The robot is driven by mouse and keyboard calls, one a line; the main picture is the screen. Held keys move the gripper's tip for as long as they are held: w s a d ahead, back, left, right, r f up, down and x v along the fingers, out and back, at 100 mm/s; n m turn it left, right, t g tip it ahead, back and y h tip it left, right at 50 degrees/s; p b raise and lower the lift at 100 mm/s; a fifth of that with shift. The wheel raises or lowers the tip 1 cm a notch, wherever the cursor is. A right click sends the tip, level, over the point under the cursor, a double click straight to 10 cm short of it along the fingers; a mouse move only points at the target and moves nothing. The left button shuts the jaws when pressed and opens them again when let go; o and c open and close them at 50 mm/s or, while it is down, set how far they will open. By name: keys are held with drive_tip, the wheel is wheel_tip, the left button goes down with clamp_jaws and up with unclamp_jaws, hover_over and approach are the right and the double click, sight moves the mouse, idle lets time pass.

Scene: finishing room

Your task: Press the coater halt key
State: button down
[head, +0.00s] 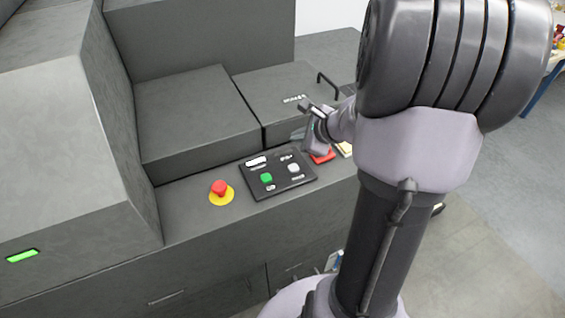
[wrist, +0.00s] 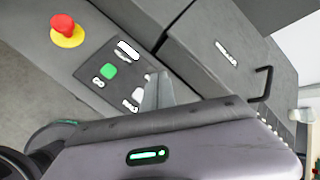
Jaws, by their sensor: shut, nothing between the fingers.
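A dark control panel (head: 283,187) lies on the grey machine's ledge, with a green key (head: 266,178) and a white key (head: 293,168). The panel also shows in the wrist view with the green key (wrist: 109,71) and the white key (wrist: 138,95). My gripper (head: 314,148) is shut and empty, beyond the panel's right end in the head view. In the wrist view its fingers (wrist: 158,92) appear beside the white key; contact cannot be told.
A red mushroom button (head: 219,187) on a yellow base (head: 222,199) stands left of the panel. A red item (head: 322,157) and a cream item (head: 345,149) lie by my gripper, partly hidden. A grey cover with a black handle (head: 327,83) rises behind.

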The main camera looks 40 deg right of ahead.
drive_tip(key=b, duration=0.7)
hover_over(296, 169)
wheel_tip(296, 169, down, 8)
drive_tip(key=shift+f, duration=0.1)
drive_tip(key=shift+f+b, duration=0.35)
idle(1.4)
drive_tip(key=shift+f+b, duration=0.4)
drive_tip(key=shift+b, duration=0.15)
drive_tip(key=shift+f+b, duration=0.4)
drive_tip(key=shift+b, duration=0.1)
idle(0.5)
drive_tip(key=shift+r, duration=0.15)
drive_tip(key=shift+r+p, duration=0.65)
drive_tip(key=shift+r, duration=0.05)
